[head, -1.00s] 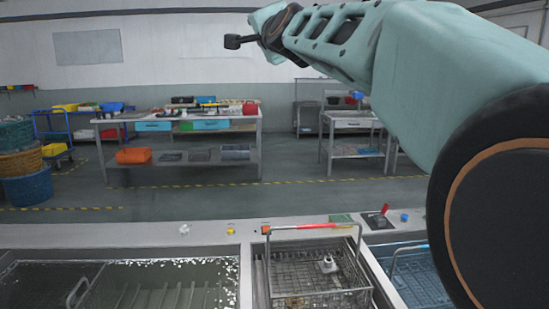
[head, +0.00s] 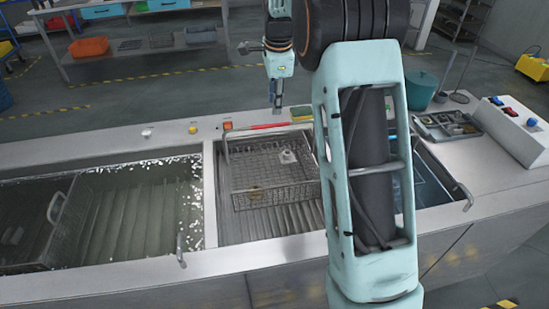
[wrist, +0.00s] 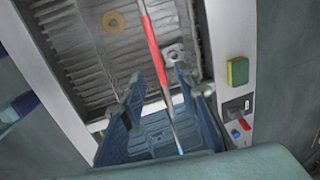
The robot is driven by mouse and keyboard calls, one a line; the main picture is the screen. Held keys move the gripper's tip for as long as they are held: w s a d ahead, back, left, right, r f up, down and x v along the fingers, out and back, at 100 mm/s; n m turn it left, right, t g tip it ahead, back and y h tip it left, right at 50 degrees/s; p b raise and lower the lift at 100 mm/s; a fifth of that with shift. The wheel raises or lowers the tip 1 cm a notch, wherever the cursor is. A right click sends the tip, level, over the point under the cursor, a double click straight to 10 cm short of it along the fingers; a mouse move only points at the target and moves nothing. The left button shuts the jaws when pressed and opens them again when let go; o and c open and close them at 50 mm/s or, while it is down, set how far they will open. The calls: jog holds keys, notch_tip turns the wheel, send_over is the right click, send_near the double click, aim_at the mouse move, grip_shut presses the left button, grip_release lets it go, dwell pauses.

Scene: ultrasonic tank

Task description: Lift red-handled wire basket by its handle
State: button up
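The wire basket (head: 245,178) rests in the middle bay of the tank counter, its raised handle (head: 270,126) with a red grip running along the far side. A metal fitting (head: 288,157) and a brass ring (head: 256,192) are in it. My gripper (head: 277,102) points down just behind the handle in the head view. In the wrist view the two dark blue fingers (wrist: 158,85) are spread apart, and the red handle (wrist: 150,45) runs lengthwise through the gap between them. I see no finger closed on it. The exact height gap is unclear.
A liquid-filled tank (head: 210,215) with another basket (head: 60,222) lies left. A blue-liquid bay (head: 432,180) is to the right, partly behind my arm. A control box (head: 515,130) and parts tray (head: 445,126) stand at right. A green-yellow sponge (wrist: 238,71) lies beside the middle bay.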

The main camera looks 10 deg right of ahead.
aim_at(272, 125)
jog(key=f, duration=0.4)
jog(key=shift+w+a+f, duration=0.15)
jog(key=shift+w+f, duration=0.2)
jog(key=shift+w, duration=0.05)
jog(key=shift+w+a+f+p, duration=0.15)
jog(key=shift+f+p, duration=0.35)
jog(key=shift+f, duration=0.85)
jog(key=shift+w+a+f+p, duration=0.15)
jog(key=shift+f+p, duration=0.35)
jog(key=shift+f, duration=0.85)
jog(key=shift+d, duration=0.1)
jog(key=shift+c, duration=0.3)
grip_shut()
jog(key=shift+w+r, duration=0.15)
